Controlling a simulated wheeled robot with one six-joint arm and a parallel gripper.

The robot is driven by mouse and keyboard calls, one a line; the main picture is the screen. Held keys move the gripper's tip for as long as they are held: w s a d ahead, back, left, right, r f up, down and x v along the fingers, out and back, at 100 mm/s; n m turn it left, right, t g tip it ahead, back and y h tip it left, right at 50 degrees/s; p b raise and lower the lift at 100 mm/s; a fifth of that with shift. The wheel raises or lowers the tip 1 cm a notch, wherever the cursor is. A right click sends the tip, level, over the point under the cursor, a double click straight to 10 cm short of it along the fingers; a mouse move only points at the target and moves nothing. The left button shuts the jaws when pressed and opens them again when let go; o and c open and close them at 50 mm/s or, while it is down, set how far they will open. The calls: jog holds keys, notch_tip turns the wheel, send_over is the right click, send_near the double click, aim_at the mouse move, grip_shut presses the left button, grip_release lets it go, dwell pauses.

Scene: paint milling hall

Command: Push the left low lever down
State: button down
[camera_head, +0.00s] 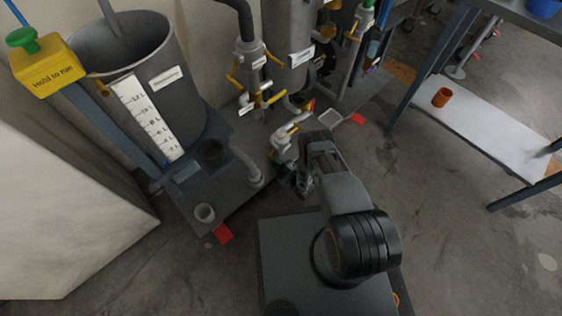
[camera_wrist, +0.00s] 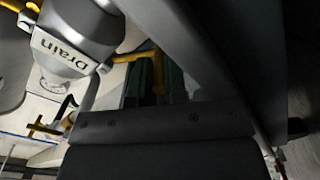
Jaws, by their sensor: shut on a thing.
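My gripper (camera_head: 287,170) is low beside the white pipe valve (camera_head: 292,128) in the head view, and its fingertips are hard to make out there. In the wrist view a yellow lever (camera_wrist: 128,57) runs in between the green pads of my gripper (camera_wrist: 157,78). The gripper is shut on this lever. A grey valve body labelled "Drain" (camera_wrist: 68,45) is just left of the fingers. The lever's far part is hidden by my gripper. I cannot tell its exact tilt.
A grey tank (camera_head: 140,65) with a level scale stands on a dark base at left. A yellow "Hold to run" box (camera_head: 43,68) is at the upper left. More pipes with yellow levers (camera_head: 249,103) stand behind the gripper. A blue-legged table (camera_head: 485,130) is at right.

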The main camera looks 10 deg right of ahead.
jog(key=shift+s+f, duration=0.1)
dwell(0.3)
jog(key=c, duration=1.1)
grip_release()
jog(key=shift+c, duration=0.2)
jog(key=shift+d, duration=0.1)
